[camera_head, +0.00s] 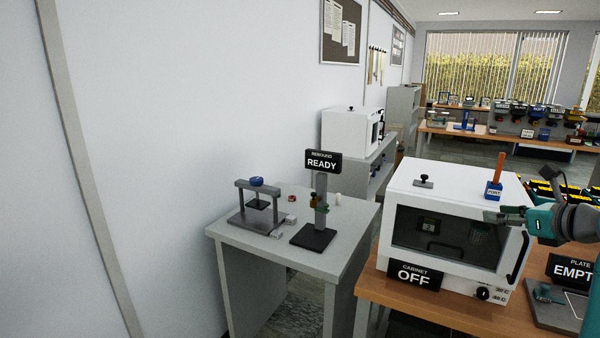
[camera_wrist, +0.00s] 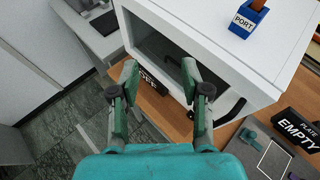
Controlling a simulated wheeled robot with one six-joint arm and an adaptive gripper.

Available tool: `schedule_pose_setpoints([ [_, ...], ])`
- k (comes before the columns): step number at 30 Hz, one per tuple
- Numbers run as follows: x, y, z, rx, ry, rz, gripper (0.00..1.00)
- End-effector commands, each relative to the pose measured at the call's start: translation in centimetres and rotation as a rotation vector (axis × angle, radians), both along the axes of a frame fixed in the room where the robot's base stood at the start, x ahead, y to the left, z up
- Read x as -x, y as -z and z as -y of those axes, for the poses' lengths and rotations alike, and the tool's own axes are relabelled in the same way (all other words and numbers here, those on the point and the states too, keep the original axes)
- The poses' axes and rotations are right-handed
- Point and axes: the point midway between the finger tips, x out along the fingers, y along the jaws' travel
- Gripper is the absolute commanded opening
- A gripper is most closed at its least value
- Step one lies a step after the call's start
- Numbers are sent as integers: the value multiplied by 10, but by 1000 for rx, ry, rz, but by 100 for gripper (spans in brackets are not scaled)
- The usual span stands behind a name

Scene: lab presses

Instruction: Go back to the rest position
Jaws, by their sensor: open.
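My gripper (camera_head: 506,216) is at the right of the head view, in front of the upper right part of the white cabinet (camera_head: 455,183). In the wrist view my gripper (camera_wrist: 158,80) has its two fingers apart with nothing between them. The cabinet (camera_wrist: 275,62) lies beyond the fingertips, its dark window partly covered by them. A sign reading CABINET OFF (camera_head: 416,276) stands at the cabinet's lower left. A blue block marked PORT (camera_head: 493,190) with an orange rod sits on the cabinet top, and it shows in the wrist view (camera_wrist: 248,20).
A grey table (camera_head: 352,235) at left holds a small press (camera_head: 257,208) and a stand with a sign reading REBOUND READY (camera_head: 323,162). A plate with a sign reading PLATE EMPTY (camera_head: 573,270) is right of the cabinet on the wooden bench (camera_head: 450,318). Floor (camera_wrist: 60,125) shows below left.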

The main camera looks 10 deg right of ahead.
Motion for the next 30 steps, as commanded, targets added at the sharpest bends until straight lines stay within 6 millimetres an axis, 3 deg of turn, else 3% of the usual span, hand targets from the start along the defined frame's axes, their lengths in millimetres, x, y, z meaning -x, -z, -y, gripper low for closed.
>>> schedule_pose_setpoints([
  [8, -7, 56, -21, 95, -21, 32, 47],
  [17, 0, 161, -67, 321, -57, 80, 47],
  [23, 22, 230, -103, 514, -86, 98, 47],
  [30, 64, 301, -146, 768, -134, 104, 47],
])
